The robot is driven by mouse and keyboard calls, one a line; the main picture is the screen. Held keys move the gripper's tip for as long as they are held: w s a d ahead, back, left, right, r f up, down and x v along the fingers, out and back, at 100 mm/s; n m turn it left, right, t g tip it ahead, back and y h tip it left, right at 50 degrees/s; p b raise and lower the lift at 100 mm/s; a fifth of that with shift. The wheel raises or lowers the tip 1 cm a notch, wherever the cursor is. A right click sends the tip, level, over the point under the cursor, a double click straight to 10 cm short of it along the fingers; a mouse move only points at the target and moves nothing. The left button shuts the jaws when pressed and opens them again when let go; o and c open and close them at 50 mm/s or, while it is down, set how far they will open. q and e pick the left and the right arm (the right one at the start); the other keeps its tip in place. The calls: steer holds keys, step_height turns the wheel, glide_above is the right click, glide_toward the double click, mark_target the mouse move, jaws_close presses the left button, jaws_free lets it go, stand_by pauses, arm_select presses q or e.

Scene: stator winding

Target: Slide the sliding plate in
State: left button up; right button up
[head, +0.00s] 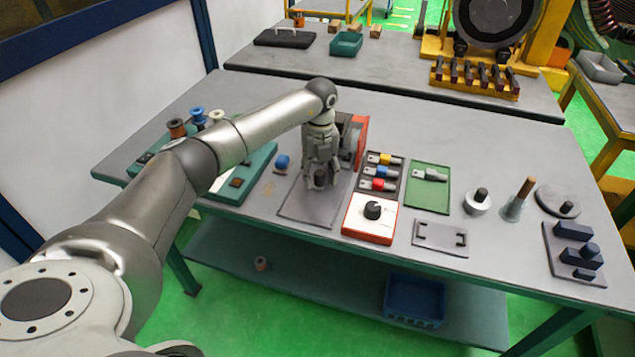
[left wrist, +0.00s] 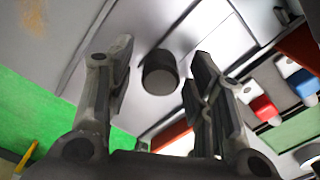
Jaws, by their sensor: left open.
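The sliding plate (head: 298,208) is a flat grey plate lying on the table in front of the grey and orange machine (head: 361,140). A dark round knob stands up from it; in the left wrist view the knob (left wrist: 160,73) shows between my fingers. My left gripper (head: 320,180) points down over the plate at the knob. In the left wrist view its two fingers (left wrist: 158,90) are apart, one on each side of the knob, with visible gaps. The arm and gripper hide part of the machine and the knob in the head view. My right gripper is not in view.
Right of the plate are a red and white box with a black knob (head: 370,218), a tray of coloured switches (head: 381,172) and a green tray (head: 429,186). The table front edge is near the plate.

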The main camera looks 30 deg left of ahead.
arm_select(q)
steer(key=shift+r+p, duration=2.2)
steer(key=shift+r, duration=0.75)
steer(key=shift+f, duration=0.1)
